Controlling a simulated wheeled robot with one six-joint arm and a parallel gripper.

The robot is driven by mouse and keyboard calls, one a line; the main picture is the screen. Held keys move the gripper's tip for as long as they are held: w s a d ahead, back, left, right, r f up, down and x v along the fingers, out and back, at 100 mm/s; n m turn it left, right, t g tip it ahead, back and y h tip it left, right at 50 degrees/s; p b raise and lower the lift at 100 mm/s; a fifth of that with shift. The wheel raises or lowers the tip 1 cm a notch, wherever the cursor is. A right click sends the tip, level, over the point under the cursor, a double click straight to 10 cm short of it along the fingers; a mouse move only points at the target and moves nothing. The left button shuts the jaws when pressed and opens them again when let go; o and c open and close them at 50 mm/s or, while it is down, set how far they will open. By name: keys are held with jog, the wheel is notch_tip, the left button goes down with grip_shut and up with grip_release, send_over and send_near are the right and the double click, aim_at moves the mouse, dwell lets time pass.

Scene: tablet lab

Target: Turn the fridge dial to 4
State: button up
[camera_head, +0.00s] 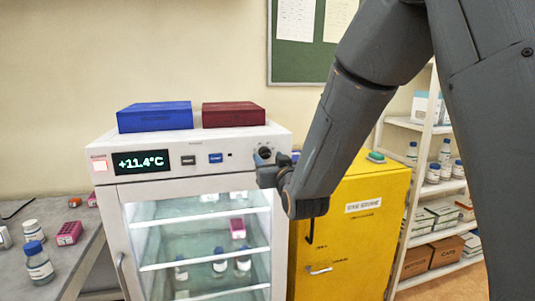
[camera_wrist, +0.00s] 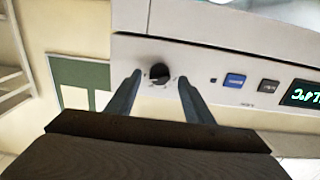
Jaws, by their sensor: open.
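The fridge (camera_head: 203,172) is a white glass-fronted unit whose display reads +11.4°C. Its black dial (camera_head: 265,152) sits at the right end of the front panel, and the dial also shows in the wrist view (camera_wrist: 159,72). My gripper (camera_head: 262,166) is at the panel just below and in front of the dial. In the wrist view my gripper (camera_wrist: 160,78) is open, with one finger on each side of the dial and a gap to it on both sides. The dial's scale marks are too small to read.
A blue box (camera_head: 155,117) and a dark red box (camera_head: 233,114) lie on top of the fridge. A yellow cabinet (camera_head: 350,230) stands close at its right, with shelves (camera_head: 420,240) beyond. A grey bench (camera_head: 75,265) with bottles is at the left.

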aim_at(265, 154)
jog(key=shift+p+x, duration=0.3)
jog(key=shift+x, duration=0.9)
jog(key=shift+c, duration=0.4)
jog(key=c, duration=0.9)
jog(key=shift+c, duration=0.2)
